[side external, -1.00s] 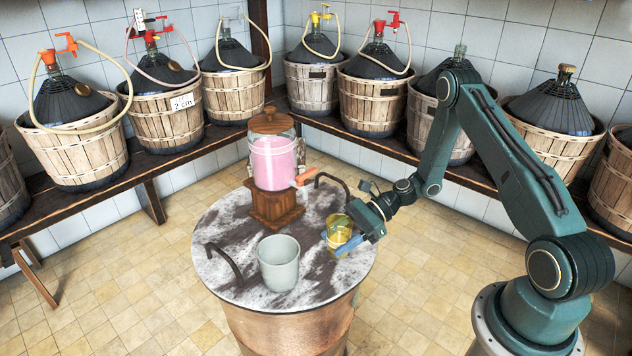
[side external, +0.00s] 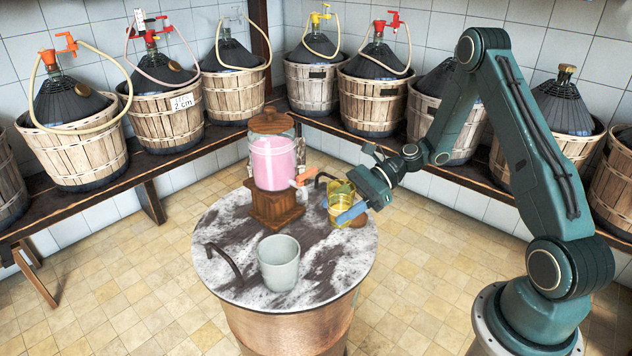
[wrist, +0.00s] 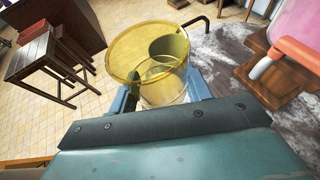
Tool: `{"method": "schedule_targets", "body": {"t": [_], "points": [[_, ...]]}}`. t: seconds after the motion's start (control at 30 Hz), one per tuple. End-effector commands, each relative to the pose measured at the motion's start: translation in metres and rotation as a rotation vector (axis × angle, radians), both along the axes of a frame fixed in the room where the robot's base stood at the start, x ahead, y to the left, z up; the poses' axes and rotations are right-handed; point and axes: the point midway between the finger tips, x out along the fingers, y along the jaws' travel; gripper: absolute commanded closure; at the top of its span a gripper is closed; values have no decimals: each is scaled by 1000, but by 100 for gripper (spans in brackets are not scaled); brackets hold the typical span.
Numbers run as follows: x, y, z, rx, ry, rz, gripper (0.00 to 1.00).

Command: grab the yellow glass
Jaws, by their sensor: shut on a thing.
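The yellow glass (side external: 334,206) is a clear, see-through tumbler between the blue fingers of my gripper (side external: 345,203). It looks upright or nearly so and held above the right side of the marbled round tabletop. In the wrist view the glass (wrist: 150,78) fills the gap between the fingers of my gripper (wrist: 162,92), with its open rim facing the camera. My gripper is shut on its sides. The far finger is partly hidden in the side view.
A grey cup (side external: 278,265) stands at the tabletop's front. A pink-filled dispenser (side external: 272,163) with an orange tap (side external: 306,174) stands on a wooden base, left of the glass. Basketed demijohns (side external: 375,100) line the benches behind.

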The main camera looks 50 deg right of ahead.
Motion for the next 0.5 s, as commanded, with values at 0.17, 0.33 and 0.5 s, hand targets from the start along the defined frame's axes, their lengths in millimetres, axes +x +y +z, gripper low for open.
{"method": "schedule_targets", "body": {"t": [0.17, 0.33, 0.5], "points": [[0, 0, 18, -1, -2, -1, 79], [0, 0, 31, -1, -2, -1, 79], [0, 0, 42, 0, -2, 0, 79]]}}
